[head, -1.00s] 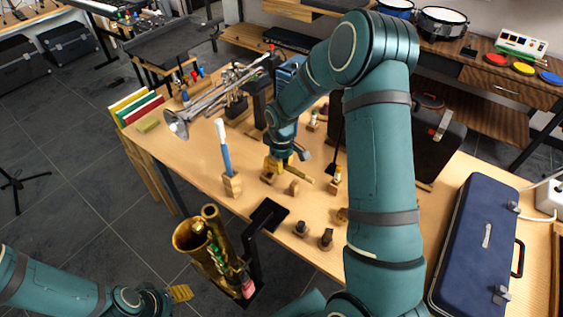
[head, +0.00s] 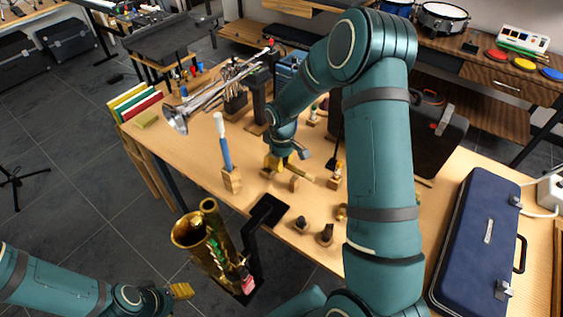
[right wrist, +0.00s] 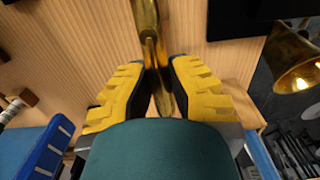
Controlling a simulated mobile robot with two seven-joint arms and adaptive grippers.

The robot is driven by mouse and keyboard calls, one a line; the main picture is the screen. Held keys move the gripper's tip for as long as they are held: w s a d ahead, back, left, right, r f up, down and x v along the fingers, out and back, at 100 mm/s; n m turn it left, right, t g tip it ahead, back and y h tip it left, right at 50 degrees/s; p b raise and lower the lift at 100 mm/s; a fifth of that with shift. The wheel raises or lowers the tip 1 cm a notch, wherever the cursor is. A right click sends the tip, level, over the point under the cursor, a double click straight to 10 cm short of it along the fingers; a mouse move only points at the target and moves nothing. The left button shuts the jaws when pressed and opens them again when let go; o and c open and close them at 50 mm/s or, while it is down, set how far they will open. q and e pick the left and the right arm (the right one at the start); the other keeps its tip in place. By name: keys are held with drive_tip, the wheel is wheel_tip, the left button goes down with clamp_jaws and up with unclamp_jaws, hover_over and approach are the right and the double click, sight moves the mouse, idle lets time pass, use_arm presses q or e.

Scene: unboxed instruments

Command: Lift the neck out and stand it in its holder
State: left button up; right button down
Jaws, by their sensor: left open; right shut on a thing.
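My right gripper (head: 279,164) is low over the middle of the table, pointing down. It is shut on a brass piece that appears to be the neck (head: 302,174). In the right wrist view a brass tube (right wrist: 147,18) runs between the yellow fingers of the right gripper (right wrist: 160,88). A small wooden block (head: 294,184) stands just in front of the neck; I cannot tell whether it is the holder or touches the neck. The brass saxophone body (head: 205,243) rests on a black stand at the table's front. My left gripper (head: 181,291) is open and empty, low left.
A blue-handled tool (head: 224,150) stands in a wooden block left of my right gripper. Two dark mouthpieces (head: 325,235) stand near the front edge. A trumpet (head: 205,100) lies behind. A blue case (head: 478,245) lies at right. Some table near the tool block is bare.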

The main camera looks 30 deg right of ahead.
drive_tip(key=shift+f+b, duration=0.95)
drive_tip(key=shift+f, duration=0.35)
idle(1.8)
idle(0.4)
drive_tip(key=c, duration=1)
unclamp_jaws()
drive_tip(key=shift+r, duration=0.1)
wheel_tip(320, 180, up, 12)
